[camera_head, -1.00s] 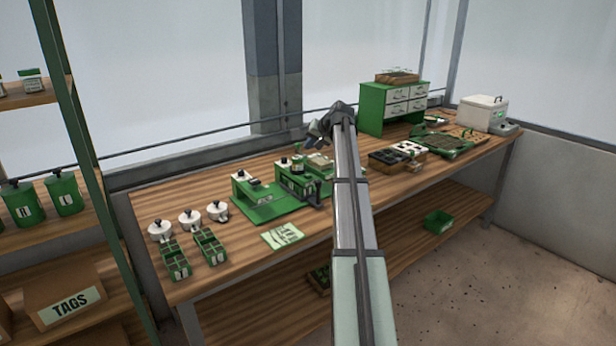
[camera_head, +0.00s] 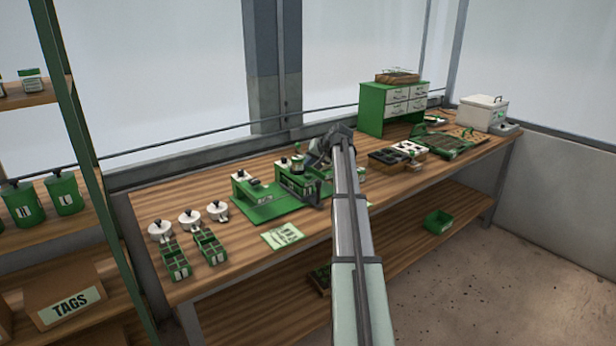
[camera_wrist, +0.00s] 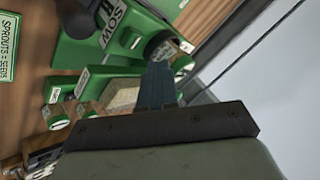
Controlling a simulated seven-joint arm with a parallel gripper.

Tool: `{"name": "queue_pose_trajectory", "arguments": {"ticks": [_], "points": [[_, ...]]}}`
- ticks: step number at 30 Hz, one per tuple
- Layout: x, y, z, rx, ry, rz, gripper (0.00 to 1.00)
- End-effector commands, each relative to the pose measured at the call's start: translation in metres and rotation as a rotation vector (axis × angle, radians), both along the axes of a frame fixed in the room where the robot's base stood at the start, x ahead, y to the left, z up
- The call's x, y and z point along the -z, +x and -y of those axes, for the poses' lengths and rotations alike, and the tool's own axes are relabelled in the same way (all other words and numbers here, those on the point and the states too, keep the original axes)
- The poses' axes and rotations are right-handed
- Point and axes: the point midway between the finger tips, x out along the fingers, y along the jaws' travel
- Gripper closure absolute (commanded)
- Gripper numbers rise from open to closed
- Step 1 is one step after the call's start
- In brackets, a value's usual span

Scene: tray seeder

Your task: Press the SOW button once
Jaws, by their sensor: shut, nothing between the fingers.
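The green tray seeder (camera_head: 266,210) stands on the wooden bench left of my arm. My gripper (camera_head: 313,165) is over its right end in the head view and hides part of it. In the wrist view a white SOW label (camera_wrist: 114,22) is on a green housing, up and left of my gripper (camera_wrist: 160,72). The fingers are shut and empty. A dark round part (camera_wrist: 160,44) shows just beyond the fingertips; I cannot tell whether it is the button. I cannot tell whether the fingers touch anything.
White lidded pots (camera_head: 190,219) and green seed trays (camera_head: 209,246) stand at the bench's left end. A green drawer cabinet (camera_head: 371,108) stands at the back, with a white cooler box (camera_head: 482,113) to its right. A printed card (camera_head: 282,236) lies at the front edge.

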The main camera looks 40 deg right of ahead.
Motion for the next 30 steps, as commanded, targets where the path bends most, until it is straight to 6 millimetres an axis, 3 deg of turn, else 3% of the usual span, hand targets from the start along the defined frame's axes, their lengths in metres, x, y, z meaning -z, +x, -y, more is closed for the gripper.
{"name": "queue_pose_trajectory", "arguments": {"ticks": [7,30], "points": [[0.016,0.0,0.0,0.0,-0.001,0.001,1.0],[0.017,0.0,0.0,0.0,0.0,0.0,1.0]]}}
